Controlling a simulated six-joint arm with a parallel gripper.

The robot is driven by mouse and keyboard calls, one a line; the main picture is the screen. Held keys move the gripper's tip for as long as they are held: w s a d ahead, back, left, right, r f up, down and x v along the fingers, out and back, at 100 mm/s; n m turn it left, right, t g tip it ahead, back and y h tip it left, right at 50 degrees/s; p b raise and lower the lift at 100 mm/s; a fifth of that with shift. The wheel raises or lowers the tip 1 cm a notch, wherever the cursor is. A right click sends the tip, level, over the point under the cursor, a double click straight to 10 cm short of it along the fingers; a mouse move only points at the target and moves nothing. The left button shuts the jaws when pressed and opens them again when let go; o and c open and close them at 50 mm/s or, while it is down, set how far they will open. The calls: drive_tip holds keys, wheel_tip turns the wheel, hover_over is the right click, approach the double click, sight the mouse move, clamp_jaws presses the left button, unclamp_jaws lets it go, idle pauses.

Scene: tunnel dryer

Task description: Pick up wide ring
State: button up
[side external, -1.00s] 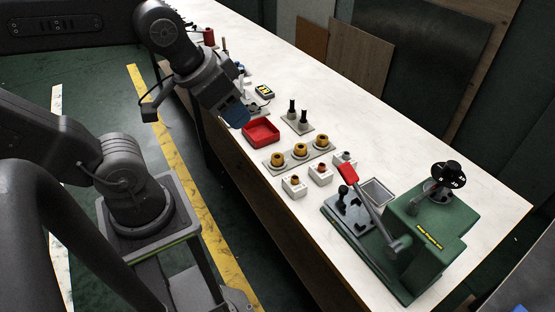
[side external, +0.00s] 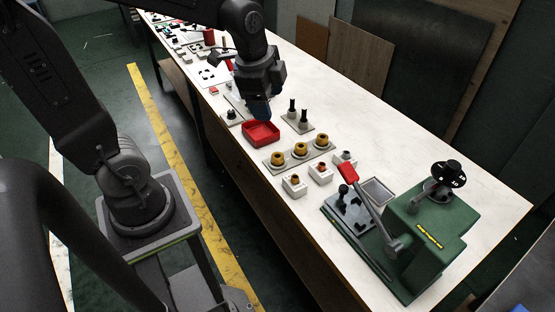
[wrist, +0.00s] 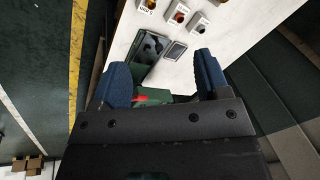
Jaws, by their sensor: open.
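Several brass-coloured ring-like parts, including one at the middle (side external: 300,149), sit in a row on a grey plate (side external: 270,168) on the bench in the side view. I cannot tell which one is the wide ring. My gripper (side external: 262,112) points down over the bench behind the red tray, with its blue fingers partly hidden by the wrist. In the wrist view my gripper (wrist: 162,75) is open, with its two blue fingers wide apart and nothing between them. The plate with the brass parts does not show clearly in the wrist view.
A red tray (side external: 262,143) lies between my gripper and the grey plate. Two black pegs (side external: 303,116) stand on a plate to its right. Small white boxes (side external: 294,192) and a green press (side external: 430,235) stand nearer the front. The bench's right side is bare.

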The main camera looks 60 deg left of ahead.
drive_tip(key=w+a+f+m+g, duration=0.2)
drive_tip(key=w+a+f+m, duration=0.3)
drive_tip(key=f+m, duration=0.15)
drive_tip(key=m+g, duration=0.1)
drive_tip(key=m, duration=0.4)
hover_over(278, 155)
wheel_tip(278, 155, down, 6)
drive_tip(key=f, duration=1.3)
drive_tip(key=shift+s+d+f, duration=0.3)
drive_tip(key=shift+d+f, duration=0.05)
drive_tip(key=shift+f, duration=0.05)
drive_tip(key=c, duration=1.1)
drive_tip(key=shift+c, duration=0.2)
drive_tip(key=shift+r, duration=0.1)
